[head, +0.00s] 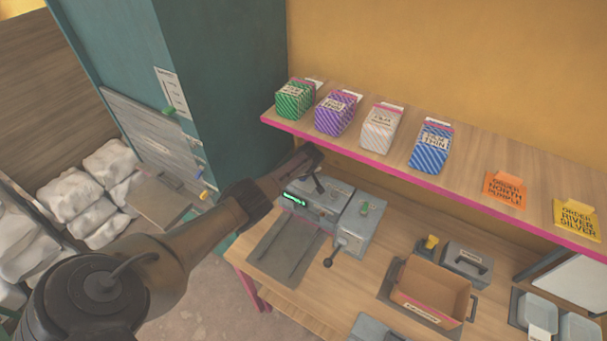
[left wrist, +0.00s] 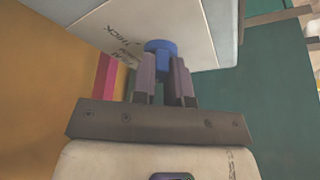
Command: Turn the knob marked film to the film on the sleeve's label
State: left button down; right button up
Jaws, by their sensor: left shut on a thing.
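My left gripper (left wrist: 164,66) is shut on a blue knob (left wrist: 158,45) in the left wrist view. The knob sits on a pale panel (left wrist: 100,30) printed with "THICK" and other lettering, partly out of frame. In the head view my left arm reaches to the back of the grey press (head: 335,197), where the gripper hides the knob. Which way the knob points cannot be told. Striped packs stand on the shelf: green (head: 294,100), purple (head: 338,114), white (head: 381,130) and blue, its label reading "THIN" (head: 430,146). Which thing is the sleeve is unclear. My right gripper is not in view.
An open cardboard box (head: 431,291) and grey trays (head: 540,312) stand on the bench at right. White sacks (head: 75,190) lie at left.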

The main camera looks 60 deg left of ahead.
pick_arm(q)
jog(key=c, duration=1.1)
grip_release()
jog(key=shift+c, duration=0.2)
jog(key=shift+r, duration=0.1)
jog(key=shift+p+v, duration=0.65)
jog(key=shift+v, duration=0.35)
jog(key=d, duration=0.2)
jog(key=d+r+p, duration=0.1)
jog(key=shift+s+d, duration=0.15)
jog(key=shift+s, duration=0.2)
jog(key=s+d, duration=0.2)
jog(key=d, duration=0.6)
jog(key=shift+d, duration=0.4)
jog(key=shift+f, duration=0.1)
